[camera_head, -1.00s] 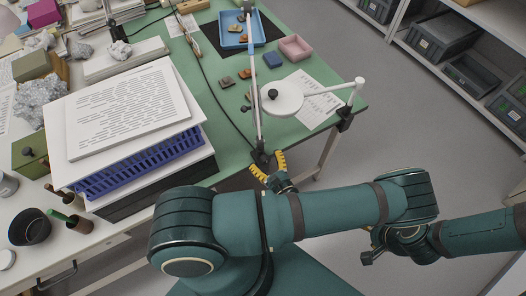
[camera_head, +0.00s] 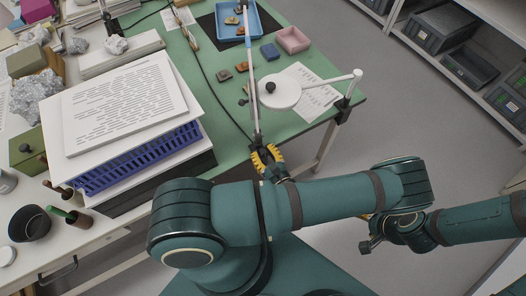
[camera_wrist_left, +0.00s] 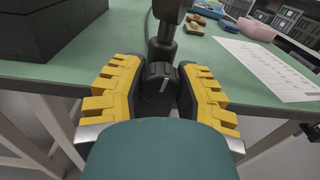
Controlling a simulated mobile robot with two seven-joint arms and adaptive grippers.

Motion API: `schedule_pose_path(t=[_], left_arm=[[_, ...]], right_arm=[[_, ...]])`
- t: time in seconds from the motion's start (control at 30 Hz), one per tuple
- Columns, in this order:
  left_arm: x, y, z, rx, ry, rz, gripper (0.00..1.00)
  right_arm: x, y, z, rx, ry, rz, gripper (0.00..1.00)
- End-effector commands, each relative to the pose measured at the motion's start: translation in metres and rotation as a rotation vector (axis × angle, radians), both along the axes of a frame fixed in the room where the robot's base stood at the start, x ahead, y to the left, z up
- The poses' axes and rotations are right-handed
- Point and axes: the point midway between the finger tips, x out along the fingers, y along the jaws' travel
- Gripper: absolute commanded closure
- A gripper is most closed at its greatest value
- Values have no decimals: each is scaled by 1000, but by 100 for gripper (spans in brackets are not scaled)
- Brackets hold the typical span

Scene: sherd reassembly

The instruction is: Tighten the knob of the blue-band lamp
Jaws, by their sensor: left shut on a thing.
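A lamp post (camera_head: 254,100) rises from the near edge of the green table, with a bluish stretch higher up. At its foot is a dark knob (camera_wrist_left: 160,84) with a white line on its face. My left gripper (camera_head: 267,158) has yellow stepped fingers. In the left wrist view, the left gripper (camera_wrist_left: 160,95) has one finger on each side of the knob, shut on it. The green wrist part hides the bottom of that view. My right gripper is not clearly in any view.
A second lamp with a round white head (camera_head: 280,92) stands close on the right, clamped at the table edge. A stack of boxes and paper (camera_head: 130,115) stands left of the post.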

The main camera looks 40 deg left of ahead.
Motion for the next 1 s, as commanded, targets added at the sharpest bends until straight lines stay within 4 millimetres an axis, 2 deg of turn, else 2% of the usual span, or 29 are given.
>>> schedule_pose_path(t=[0.2, 0.5, 0.53, 0.6, 1.0], left_arm=[[0, 0, 1, 48, 109, 0, 100], [1, 1, 1, 53, 116, 0, 100], [1, 1, 1, 53, 116, 0, 56], [1, 1, 1, 52, 116, 0, 34], [-2, -6, 0, 49, 116, -1, 34]], right_arm=[[1, 0, 2, 0, -2, -2, 36], [1, 0, 2, 0, -2, -2, 36], [1, 0, 2, 0, -2, -2, 36], [1, 0, 2, 0, -2, -2, 36], [1, 0, 2, 0, -3, -1, 36]])
